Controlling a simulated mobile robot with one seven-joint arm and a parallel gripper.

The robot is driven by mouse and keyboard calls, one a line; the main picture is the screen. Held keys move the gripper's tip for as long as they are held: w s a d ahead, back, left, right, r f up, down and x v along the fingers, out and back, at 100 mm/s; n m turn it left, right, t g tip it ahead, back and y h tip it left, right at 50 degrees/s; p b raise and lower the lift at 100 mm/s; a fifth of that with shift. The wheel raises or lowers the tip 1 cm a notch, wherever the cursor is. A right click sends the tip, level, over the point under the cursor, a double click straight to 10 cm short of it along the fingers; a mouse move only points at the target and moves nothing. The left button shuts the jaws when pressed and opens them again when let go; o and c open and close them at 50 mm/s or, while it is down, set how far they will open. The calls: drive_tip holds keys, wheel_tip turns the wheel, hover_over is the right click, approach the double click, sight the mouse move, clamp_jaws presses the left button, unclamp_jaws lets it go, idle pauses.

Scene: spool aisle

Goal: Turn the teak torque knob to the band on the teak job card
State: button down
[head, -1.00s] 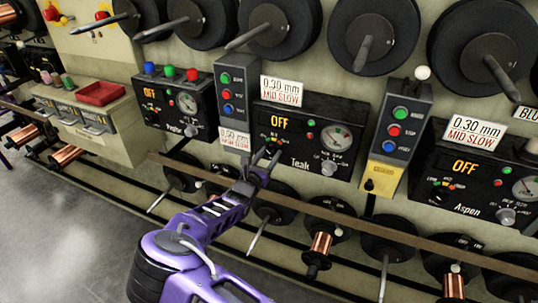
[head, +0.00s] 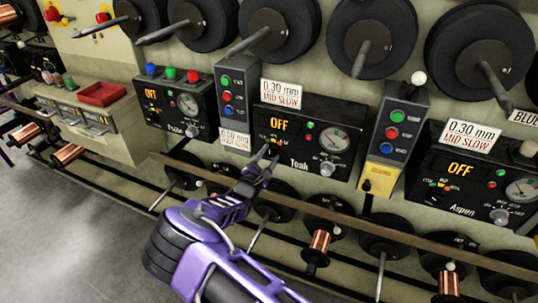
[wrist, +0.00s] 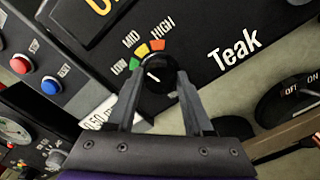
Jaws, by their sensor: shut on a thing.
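The teak torque knob (wrist: 157,74) is round and black with a short white mark. It sits under an arc of green LOW, yellow MID and orange-red HIGH bands on the Teak panel (head: 343,169). The mark points up-left, roughly toward the green LOW band. My gripper (wrist: 159,84) is shut on the knob, one finger on each side. In the head view, my gripper (head: 268,158) reaches the lower left of the panel and partly hides the knob there. The card above the Teak panel (head: 286,93) reads 0.30 mm, MID in red, SLOW.
A button box (head: 232,95) stands left of the Teak panel, with a 0.50 mm MID SLOW card (head: 235,139) below it. Another button box (head: 403,128) is at its right. A brown rail (head: 330,217) and spools run below. The Aspen panel (head: 470,180) is farther right.

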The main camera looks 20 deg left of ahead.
drive_tip(key=shift+m, duration=1.1)
drive_tip(key=shift+c, duration=1.5)
unclamp_jaws()
drive_tip(key=s+a, duration=0.1)
drive_tip(key=s, duration=1.6)
drive_tip(key=shift+s+a+p, duration=0.2)
drive_tip(key=shift+s+p, duration=0.05)
drive_tip(key=shift+p, duration=0.05)
drive_tip(key=shift+w, duration=0.1)
